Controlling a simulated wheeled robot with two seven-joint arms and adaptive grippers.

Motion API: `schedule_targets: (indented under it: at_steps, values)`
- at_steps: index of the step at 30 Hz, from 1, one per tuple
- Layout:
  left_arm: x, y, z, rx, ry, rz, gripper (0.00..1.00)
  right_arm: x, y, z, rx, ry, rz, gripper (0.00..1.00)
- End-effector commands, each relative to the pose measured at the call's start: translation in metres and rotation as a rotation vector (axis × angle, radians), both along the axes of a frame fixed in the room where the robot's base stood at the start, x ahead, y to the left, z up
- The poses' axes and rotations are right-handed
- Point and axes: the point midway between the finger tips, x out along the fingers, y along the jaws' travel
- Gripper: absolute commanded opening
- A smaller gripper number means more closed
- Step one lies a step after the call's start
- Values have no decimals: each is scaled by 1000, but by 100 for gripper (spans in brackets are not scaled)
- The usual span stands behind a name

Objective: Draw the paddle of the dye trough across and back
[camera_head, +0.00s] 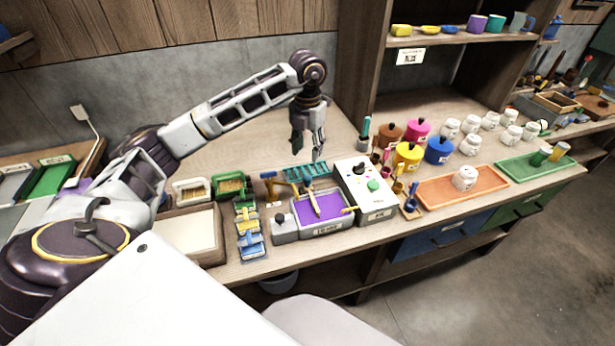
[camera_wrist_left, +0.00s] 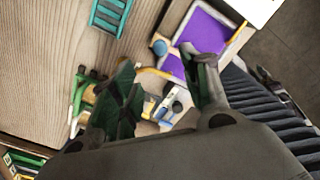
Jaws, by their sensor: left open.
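The dye trough (camera_head: 336,224) is a grey tray filled with purple dye on the workbench. It also shows in the left wrist view, where the purple dye (camera_wrist_left: 203,32) lies at the top right. The paddle (camera_head: 314,203) looks like a thin wooden stick standing tilted at the left part of the trough. My left gripper (camera_head: 308,150) hangs above the bench, behind the trough and higher than it. It is open with nothing between its fingers (camera_wrist_left: 160,90), and is apart from the paddle. My right gripper is not in view.
A white control box (camera_head: 366,190) with coloured buttons stands right of the trough. A teal rack (camera_head: 307,172) lies behind it. Small coloured clamps (camera_head: 248,225) and a framed tray (camera_head: 190,235) are at left. Coloured pots (camera_head: 407,153) stand at right. Bare wood lies behind the rack.

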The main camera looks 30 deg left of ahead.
Motion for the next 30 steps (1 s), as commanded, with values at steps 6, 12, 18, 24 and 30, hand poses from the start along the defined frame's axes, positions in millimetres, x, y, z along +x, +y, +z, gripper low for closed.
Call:
schedule_targets:
  at_steps: [6, 12, 18, 24, 30]
  values:
    - [0, 0, -27, 0, 1, 0, 46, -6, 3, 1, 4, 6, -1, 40]
    - [-1, 0, -54, 1, 3, 1, 46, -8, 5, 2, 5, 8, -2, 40]
    - [0, 0, -81, 1, 2, 1, 46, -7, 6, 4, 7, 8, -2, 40]
    - [0, 0, -103, 0, 1, 0, 46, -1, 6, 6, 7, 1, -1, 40]
    - [0, 0, -117, 0, 1, 0, 46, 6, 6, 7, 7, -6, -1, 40]
